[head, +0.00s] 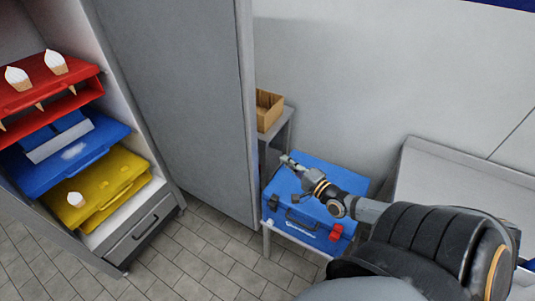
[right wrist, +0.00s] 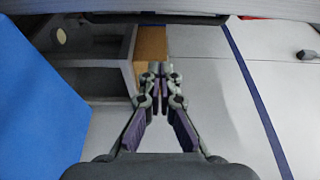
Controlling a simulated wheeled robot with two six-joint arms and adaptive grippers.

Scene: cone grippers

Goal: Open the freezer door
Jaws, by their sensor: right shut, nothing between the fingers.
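The freezer door (head: 185,90) is a large grey panel in the middle left of the head view. It stands swung out from the right side of the open freezer cabinet (head: 145,228), and the shelves inside show. My right gripper (head: 287,160) is just right of the door's outer edge, apart from it in the picture. It is shut with nothing held, and its fingertips meet in the right wrist view (right wrist: 157,70). I cannot make out a handle on the door. My left gripper is not in view.
Red (head: 65,82), blue (head: 95,150) and yellow (head: 125,175) racks with several cones fill the cabinet. A blue case (head: 305,237) lies below my right gripper. Tiled floor (head: 215,255) is clear before the door.

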